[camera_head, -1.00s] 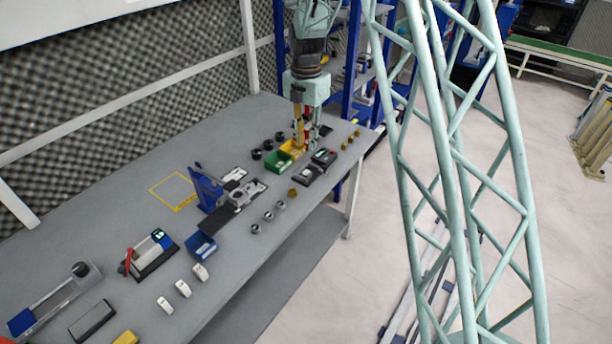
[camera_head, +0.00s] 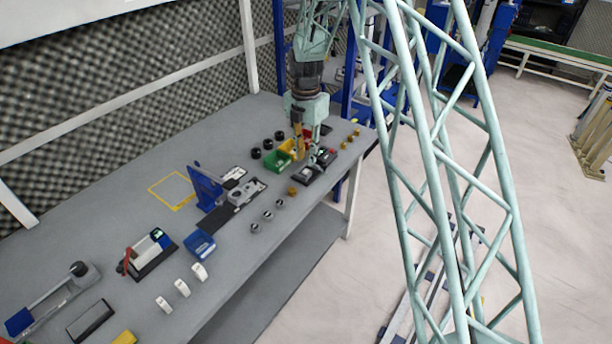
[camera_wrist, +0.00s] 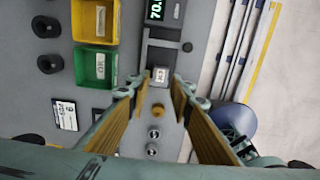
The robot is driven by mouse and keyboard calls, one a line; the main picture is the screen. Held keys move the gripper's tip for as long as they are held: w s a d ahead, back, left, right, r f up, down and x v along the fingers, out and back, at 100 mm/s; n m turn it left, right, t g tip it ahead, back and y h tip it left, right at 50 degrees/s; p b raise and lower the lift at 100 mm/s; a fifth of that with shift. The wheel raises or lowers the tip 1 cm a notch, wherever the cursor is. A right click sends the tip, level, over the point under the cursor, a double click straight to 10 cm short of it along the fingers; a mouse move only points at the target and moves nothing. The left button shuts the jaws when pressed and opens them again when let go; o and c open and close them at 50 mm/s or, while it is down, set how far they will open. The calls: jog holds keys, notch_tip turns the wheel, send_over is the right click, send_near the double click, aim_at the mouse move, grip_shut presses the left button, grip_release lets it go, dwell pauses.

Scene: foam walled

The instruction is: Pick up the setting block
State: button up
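A small pale grey block with a printed label, which looks like the setting block (camera_wrist: 160,75), sits at the near end of a dark device in the wrist view. My gripper (camera_wrist: 160,88) is open above it, with one finger left and one right of the block. The gap between the fingers is empty and I see no contact. In the head view my gripper (camera_head: 312,158) hangs over the dark device (camera_head: 308,175) near the table's far right end. The fingers hide the block there.
A yellow bin (camera_wrist: 96,20) and a green bin (camera_wrist: 97,67) stand just left of the device, with several black pucks beyond. A brass knob (camera_wrist: 158,110) and two silver knobs lie below the block. The table edge and floor are close on the right.

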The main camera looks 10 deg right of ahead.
aim_at(306, 171)
jog(key=shift+f, duration=0.75)
jog(key=shift+f, duration=0.15)
jog(key=shift+f+b, duration=0.45)
jog(key=shift+f, duration=2.05)
jog(key=shift+c, duration=0.7)
jog(key=c, duration=0.5)
jog(key=shift+r, duration=0.15)
